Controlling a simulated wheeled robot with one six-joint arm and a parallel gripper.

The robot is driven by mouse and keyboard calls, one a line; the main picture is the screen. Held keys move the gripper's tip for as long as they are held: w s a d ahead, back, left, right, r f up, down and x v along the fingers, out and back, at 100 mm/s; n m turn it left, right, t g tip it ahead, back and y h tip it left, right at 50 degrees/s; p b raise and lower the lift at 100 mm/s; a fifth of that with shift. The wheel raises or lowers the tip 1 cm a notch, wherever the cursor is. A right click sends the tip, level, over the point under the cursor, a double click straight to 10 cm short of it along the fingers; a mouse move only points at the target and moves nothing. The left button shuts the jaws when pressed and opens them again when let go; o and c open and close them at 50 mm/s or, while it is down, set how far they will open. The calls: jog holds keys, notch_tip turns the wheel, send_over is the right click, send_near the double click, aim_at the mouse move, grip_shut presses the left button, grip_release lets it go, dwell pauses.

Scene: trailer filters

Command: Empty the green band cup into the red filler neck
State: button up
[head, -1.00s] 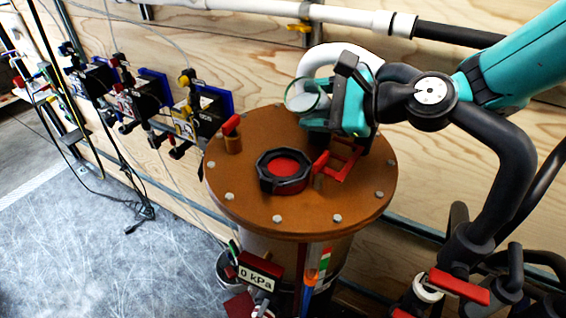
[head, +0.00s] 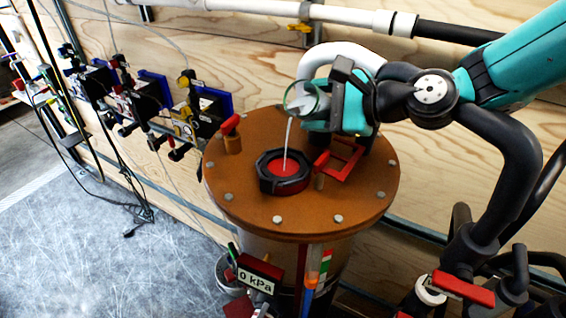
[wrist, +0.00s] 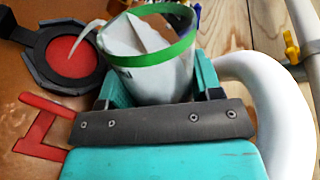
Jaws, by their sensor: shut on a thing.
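The green band cup (head: 303,101) is tilted above the orange-brown tank lid, its mouth toward the red filler neck. It is a pale cup with a green rim band, seen large in the wrist view (wrist: 148,80). A thin whitish stream runs from its lip down to the red filler neck (head: 285,168), a red disc inside a black octagonal collar. The neck also shows in the wrist view (wrist: 72,52). My gripper (head: 318,107) is shut on the cup, behind and above the neck. The lower part of the cup is hidden between the fingers.
A red bracket (head: 342,160) stands on the lid (head: 245,195) right of the neck, and a red-handled valve (head: 231,130) stands at left. Bolts ring the lid. A white pipe and wooden wall are behind. A 0 kPa gauge (head: 260,275) hangs in front.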

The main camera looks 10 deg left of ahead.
jog(key=shift+f+n+t+h+b, duration=0.3)
jog(key=shift+n+t+b, duration=0.1)
jog(key=shift+n+b, duration=0.35)
dwell(0.9)
jog(key=shift+r+n+h, duration=0.4)
jog(key=shift+n, duration=0.15)
dwell(1.2)
jog(key=shift+s+a+r+n+t+h, duration=0.3)
jog(key=shift+s+r+n+t, duration=0.1)
jog(key=shift+s+n+t, duration=0.15)
dwell(1.1)
jog(key=shift+s+a+f+n+t+b, duration=0.1)
jog(key=shift+f+n+t+b, duration=0.3)
jog(key=shift+n+b, duration=0.2)
dwell(1.0)
jog(key=shift+s+a+r+n+t+h, duration=0.15)
jog(key=shift+s+r+n+t+h, duration=0.05)
jog(key=shift+r+n+t+h, duration=0.2)
dwell(1.0)
